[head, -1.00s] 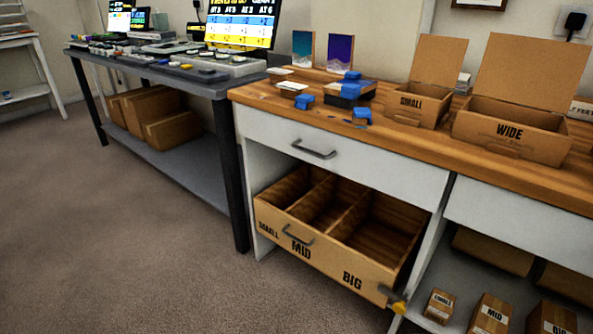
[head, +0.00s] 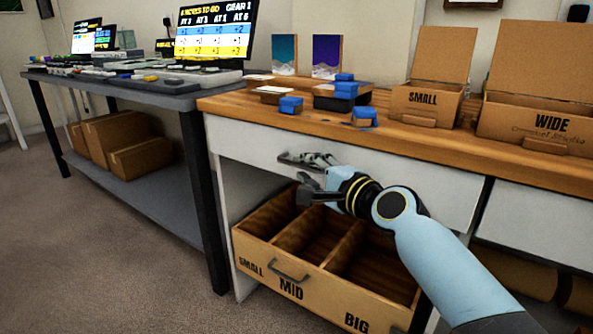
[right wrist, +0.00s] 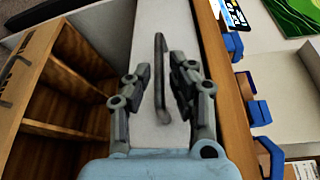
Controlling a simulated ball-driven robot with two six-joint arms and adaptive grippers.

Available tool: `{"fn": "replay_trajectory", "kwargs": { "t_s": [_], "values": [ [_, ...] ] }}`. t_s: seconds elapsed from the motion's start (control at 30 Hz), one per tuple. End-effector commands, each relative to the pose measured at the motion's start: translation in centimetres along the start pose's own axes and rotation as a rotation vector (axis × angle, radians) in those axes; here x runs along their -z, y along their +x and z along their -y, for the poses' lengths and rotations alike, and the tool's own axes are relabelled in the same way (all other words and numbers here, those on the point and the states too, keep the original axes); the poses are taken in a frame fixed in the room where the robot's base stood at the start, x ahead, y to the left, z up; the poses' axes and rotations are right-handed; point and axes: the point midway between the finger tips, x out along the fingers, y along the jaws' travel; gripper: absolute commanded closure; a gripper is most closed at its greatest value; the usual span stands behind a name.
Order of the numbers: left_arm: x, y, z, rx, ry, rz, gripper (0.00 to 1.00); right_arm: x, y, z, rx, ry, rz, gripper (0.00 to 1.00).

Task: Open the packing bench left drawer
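The packing bench left drawer (head: 245,143) has a plain white front under the wooden top and looks shut. Its grey bar handle (head: 288,158) is partly covered by my right gripper (head: 309,176). In the right wrist view the handle (right wrist: 160,72) lies lengthwise between the two spread fingers of my right gripper (right wrist: 160,84), with gaps on both sides. The gripper is open and holds nothing; whether its tips reach past the bar is unclear. My left gripper is not in view.
Below, an open-topped wooden bin (head: 291,289) marked SMALL, MID and BIG sticks out under the drawer. Cartons marked SMALL (head: 425,102) and WIDE (head: 540,123) and blue-topped items stand on the bench top (head: 225,103). A dark table (head: 150,93) is at left. The floor in front is clear.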

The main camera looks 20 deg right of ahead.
Motion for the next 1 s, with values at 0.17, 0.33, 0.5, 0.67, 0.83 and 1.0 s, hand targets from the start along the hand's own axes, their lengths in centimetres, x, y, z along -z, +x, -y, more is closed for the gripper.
{"fn": "replay_trajectory", "kwargs": {
  "t_s": [0.17,0.33,0.5,0.67,0.83,1.0],
  "values": [
    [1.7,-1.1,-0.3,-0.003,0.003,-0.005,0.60,0.0,2.7,-0.3,-0.002,0.000,0.000,0.79],
    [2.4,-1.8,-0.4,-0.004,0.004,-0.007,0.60,0.0,3.7,-0.2,-0.002,0.001,0.000,0.79],
    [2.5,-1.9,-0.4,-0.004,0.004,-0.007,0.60,0.0,3.8,-0.1,-0.002,0.000,0.000,0.79],
    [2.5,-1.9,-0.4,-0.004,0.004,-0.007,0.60,0.0,3.8,-0.1,-0.002,0.000,0.000,0.90],
    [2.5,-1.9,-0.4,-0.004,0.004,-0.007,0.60,0.0,3.7,-0.1,-0.002,0.000,0.000,1.00],
    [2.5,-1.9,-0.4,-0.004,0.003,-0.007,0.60,0.0,3.7,-0.1,-0.002,0.000,0.000,1.00]
  ]
}}
